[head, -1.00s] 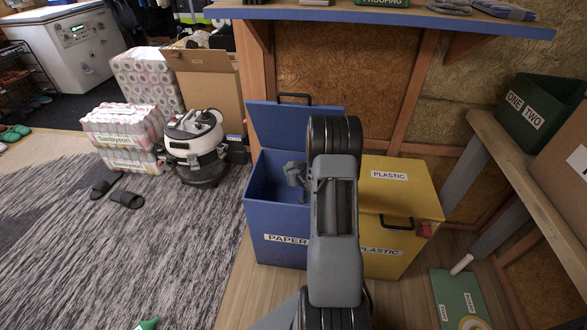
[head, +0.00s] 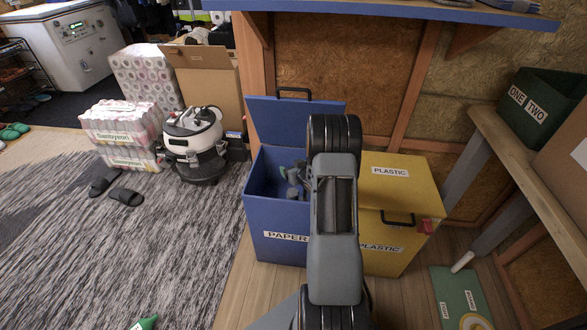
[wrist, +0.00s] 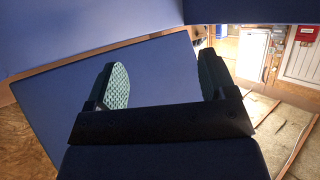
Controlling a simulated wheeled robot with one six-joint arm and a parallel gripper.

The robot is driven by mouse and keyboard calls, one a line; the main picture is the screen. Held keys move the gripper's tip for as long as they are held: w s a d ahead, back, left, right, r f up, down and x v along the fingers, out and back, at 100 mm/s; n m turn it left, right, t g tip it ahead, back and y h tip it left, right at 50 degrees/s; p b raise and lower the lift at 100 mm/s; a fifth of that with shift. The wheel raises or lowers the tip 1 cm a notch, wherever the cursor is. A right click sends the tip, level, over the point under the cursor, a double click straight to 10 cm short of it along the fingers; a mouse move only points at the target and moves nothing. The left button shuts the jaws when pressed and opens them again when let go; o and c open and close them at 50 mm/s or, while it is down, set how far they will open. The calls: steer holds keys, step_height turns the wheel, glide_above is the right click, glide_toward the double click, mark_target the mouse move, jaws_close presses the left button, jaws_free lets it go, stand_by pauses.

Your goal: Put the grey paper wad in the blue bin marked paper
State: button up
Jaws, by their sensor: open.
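The blue bin (head: 278,220) labelled PAPER stands in the middle of the head view with its lid (head: 290,122) raised at the back. My gripper (head: 288,183) reaches into the bin's opening from the right, below the rim. In the wrist view my gripper (wrist: 163,82) is open, its two green-padded fingers apart with nothing between them. Flat blue panels (wrist: 70,100) of the bin fill much of that view. I cannot make out the grey paper wad in either view; the bin's floor is hidden.
A yellow bin (head: 398,195) labelled PLASTIC stands right beside the blue bin, partly behind my arm. A blue-edged shelf (head: 400,14) overhangs at the back. A wooden bench (head: 530,170) is at the right. The rug (head: 130,240) on the left is mostly clear.

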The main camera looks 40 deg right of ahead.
steer(key=s+a+r+p, duration=0.5)
steer(key=s+a+r, duration=0.1)
steer(key=s+r, duration=0.6)
steer(key=shift+s+r+p, duration=0.3)
steer(key=shift+r, duration=0.2)
